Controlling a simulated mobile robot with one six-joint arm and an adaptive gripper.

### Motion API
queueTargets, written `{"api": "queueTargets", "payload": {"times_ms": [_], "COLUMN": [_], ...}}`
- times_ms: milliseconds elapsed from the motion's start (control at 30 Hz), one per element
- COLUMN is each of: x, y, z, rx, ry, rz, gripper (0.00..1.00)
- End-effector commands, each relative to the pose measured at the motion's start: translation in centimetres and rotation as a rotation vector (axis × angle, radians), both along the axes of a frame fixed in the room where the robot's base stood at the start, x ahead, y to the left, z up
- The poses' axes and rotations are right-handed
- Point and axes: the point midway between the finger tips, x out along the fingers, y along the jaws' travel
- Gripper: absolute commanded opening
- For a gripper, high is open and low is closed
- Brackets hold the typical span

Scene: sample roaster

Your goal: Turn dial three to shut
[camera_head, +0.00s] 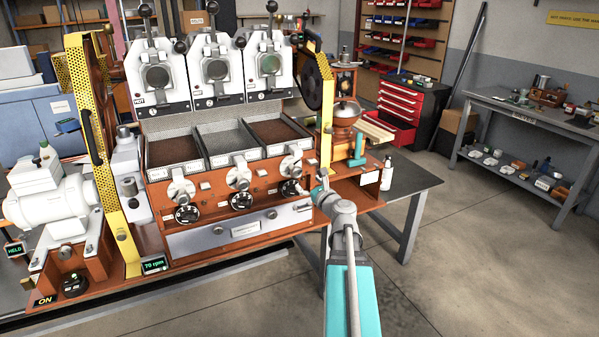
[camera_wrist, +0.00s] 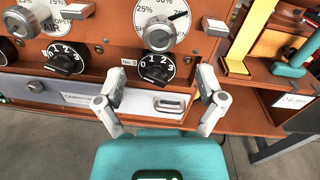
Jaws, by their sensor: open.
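Dial three (camera_wrist: 160,32) is a grey metal knob on a round white face marked in percentages, at the top of the wrist view. Its black-tipped pointer is turned to the upper right. In the head view dial three (camera_head: 291,166) is the rightmost of three such knobs. A "No. 3" plate sits lower left of it. Below it is a black knob (camera_wrist: 155,67) with a scale from 0 to 3. My gripper (camera_wrist: 162,70) is open and empty, its fingers apart below dial three, to either side of the black knob. In the head view my gripper (camera_head: 317,190) is at the panel's right end.
A drawer (camera_wrist: 120,100) with a metal handle lies below the panel. A small white switch (camera_wrist: 217,27) is just right of dial three. A yellow post and teal-handled tool (camera_wrist: 290,65) stand further right. The floor at the right is clear.

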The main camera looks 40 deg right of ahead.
Motion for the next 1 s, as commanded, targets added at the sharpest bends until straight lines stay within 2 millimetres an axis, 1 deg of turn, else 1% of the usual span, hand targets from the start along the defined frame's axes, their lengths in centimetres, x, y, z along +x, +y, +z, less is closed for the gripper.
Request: {"api": "queueTargets", "payload": {"times_ms": [33,200,400,500,700,1000], "x": [1.1,3.7,6.3,7.2,8.1,8.1], "y": [-0.4,-0.8,-1.2,-1.4,-1.5,-1.5], "z": [0.0,0.0,0.0,0.0,0.0,0.0], "rx": [0.000,0.000,0.000,0.000,0.000,0.000], "ry": [0.000,0.000,0.000,0.000,0.000,0.000], "rz": [0.001,0.001,0.001,-0.001,-0.001,-0.002], "gripper": [0.89,0.89,0.89,0.89,0.89,0.89]}}
